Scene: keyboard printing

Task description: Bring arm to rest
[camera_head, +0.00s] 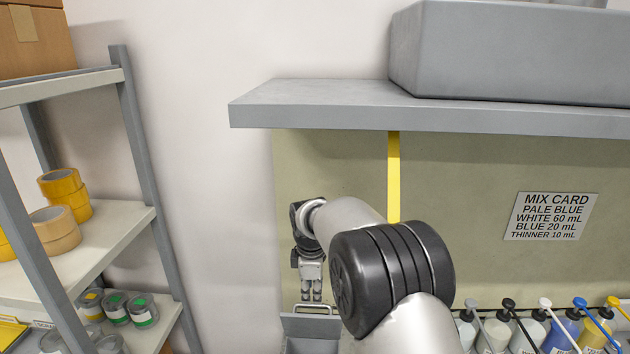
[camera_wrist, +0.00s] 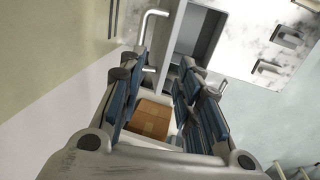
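My gripper (camera_head: 311,292) hangs pointing down in the head view, left of the yellow stripe and in front of the olive back panel (camera_head: 350,170). Part of my arm crosses the lower middle of that view. Below the fingers is a grey metal piece with a handle (camera_head: 310,323), partly cut off by the frame edge. In the wrist view the two blue-padded fingers of my gripper (camera_wrist: 164,68) stand apart with nothing held between them. A brown cardboard box (camera_wrist: 151,119) shows beyond the gap, apart from the fingers.
A grey overhead shelf (camera_head: 310,92) juts out above my arm. Shelving (camera_head: 135,235) with tape rolls (camera_head: 66,193) and cans (camera_head: 142,311) stands at left. Several pump bottles (camera_head: 495,330) line the lower right, under a mix card (camera_head: 551,216). A bent pale handle (camera_wrist: 150,25) is near the fingertips.

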